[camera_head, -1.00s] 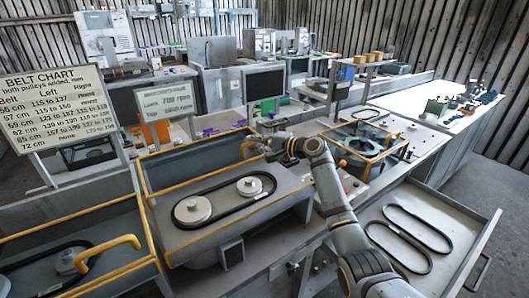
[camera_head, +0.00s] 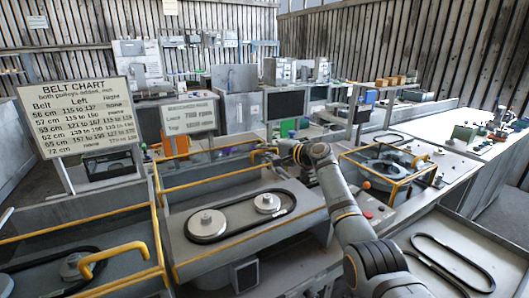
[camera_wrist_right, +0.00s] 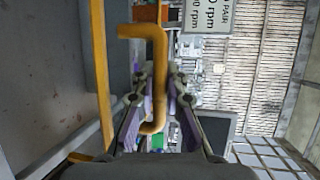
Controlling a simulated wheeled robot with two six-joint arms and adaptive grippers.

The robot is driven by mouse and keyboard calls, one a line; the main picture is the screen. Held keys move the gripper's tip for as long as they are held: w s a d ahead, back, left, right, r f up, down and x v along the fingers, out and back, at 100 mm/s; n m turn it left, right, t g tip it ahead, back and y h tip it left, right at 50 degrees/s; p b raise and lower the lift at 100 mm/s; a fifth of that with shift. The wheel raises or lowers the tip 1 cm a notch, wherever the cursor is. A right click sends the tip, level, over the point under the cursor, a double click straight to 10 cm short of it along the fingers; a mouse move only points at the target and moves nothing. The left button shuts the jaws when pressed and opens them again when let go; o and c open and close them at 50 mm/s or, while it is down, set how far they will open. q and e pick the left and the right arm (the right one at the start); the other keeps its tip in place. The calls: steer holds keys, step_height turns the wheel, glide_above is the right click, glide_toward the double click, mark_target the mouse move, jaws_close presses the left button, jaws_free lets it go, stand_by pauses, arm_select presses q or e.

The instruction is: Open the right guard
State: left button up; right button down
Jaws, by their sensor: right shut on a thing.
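The guard with a yellow frame (camera_head: 205,182) stands tilted up at the back of the middle housing, whose belt and two pulleys lie uncovered. My right gripper (camera_head: 272,153) is at the yellow handle at the guard's right end. In the right wrist view, the bent yellow handle (camera_wrist_right: 157,65) passes between the fingers of my right gripper (camera_wrist_right: 158,97), which are shut on it. A straight yellow frame bar (camera_wrist_right: 100,70) runs beside it on the left. The fingertips are partly hidden behind the handle. My left gripper is not in view.
Another guard (camera_head: 160,269) with a yellow handle lies over the housing at lower left. A smaller yellow-framed unit (camera_head: 390,165) stands right of my arm. A tray with belts (camera_head: 500,238) is at lower right. A belt chart (camera_head: 80,117) and a small sign stand behind.

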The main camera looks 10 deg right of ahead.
steer(key=c, duration=1.4)
jaws_free()
steer(key=shift+w, duration=0.25)
steer(key=shift+o, duration=0.2)
steer(key=shift+s+d, duration=0.1)
steer(key=shift+s, duration=0.05)
steer(key=v, duration=1.1)
steer(key=shift+s+d+r, duration=0.2)
steer(key=shift+s, duration=0.15)
